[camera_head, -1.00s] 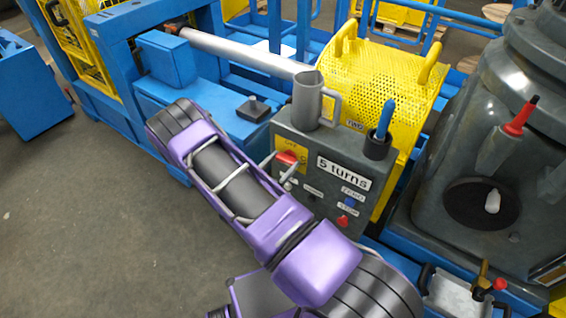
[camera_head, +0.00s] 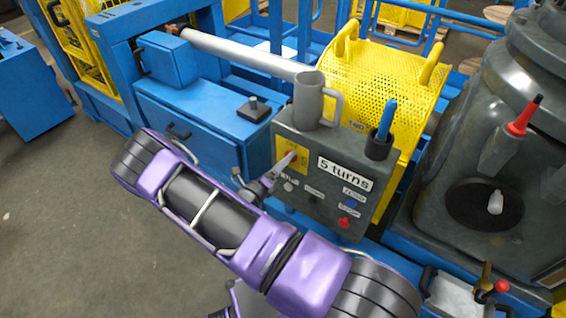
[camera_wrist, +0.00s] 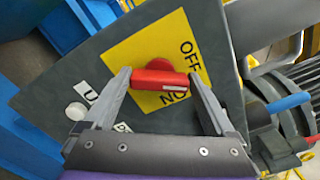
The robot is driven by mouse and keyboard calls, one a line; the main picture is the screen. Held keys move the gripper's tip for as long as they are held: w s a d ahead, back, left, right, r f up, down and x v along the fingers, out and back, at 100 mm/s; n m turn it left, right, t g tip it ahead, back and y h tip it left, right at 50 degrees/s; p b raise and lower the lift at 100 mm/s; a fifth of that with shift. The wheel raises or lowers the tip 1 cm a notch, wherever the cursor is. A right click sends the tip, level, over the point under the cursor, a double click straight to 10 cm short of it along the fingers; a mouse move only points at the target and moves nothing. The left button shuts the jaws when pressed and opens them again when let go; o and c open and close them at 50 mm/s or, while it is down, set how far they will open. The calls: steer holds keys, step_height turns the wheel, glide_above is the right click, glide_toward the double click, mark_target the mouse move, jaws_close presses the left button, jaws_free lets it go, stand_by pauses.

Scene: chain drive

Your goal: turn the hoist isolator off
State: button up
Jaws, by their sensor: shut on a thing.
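The hoist isolator is a red handle (camera_wrist: 160,79) on a yellow plate (camera_wrist: 140,48) marked OFF and ON. In the wrist view the handle lies level across the picture, its right end between the two words. My gripper (camera_wrist: 160,77) is shut on the handle, one finger at each end. In the head view my gripper (camera_head: 288,162) reaches the yellow plate (camera_head: 303,152) on the grey control box (camera_head: 318,205). The fingers hide most of the handle there.
A grey mug (camera_head: 308,102) and a blue-handled tool (camera_head: 386,120) in a dark holder stand on the box. Its front has a "5 turns" label (camera_head: 343,174) and a red button (camera_head: 344,222). A yellow perforated guard (camera_head: 385,80) is behind.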

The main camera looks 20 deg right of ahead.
steer(key=n, duration=0.6)
steer(key=shift+f+n, duration=0.15)
steer(key=shift+n, duration=0.15)
stand_by(0.4)
steer(key=o, duration=1.1)
steer(key=shift+c, duration=0.2)
steer(key=shift+a, duration=0.1)
steer(key=v, duration=1.7)
steer(key=shift+s, duration=0.15)
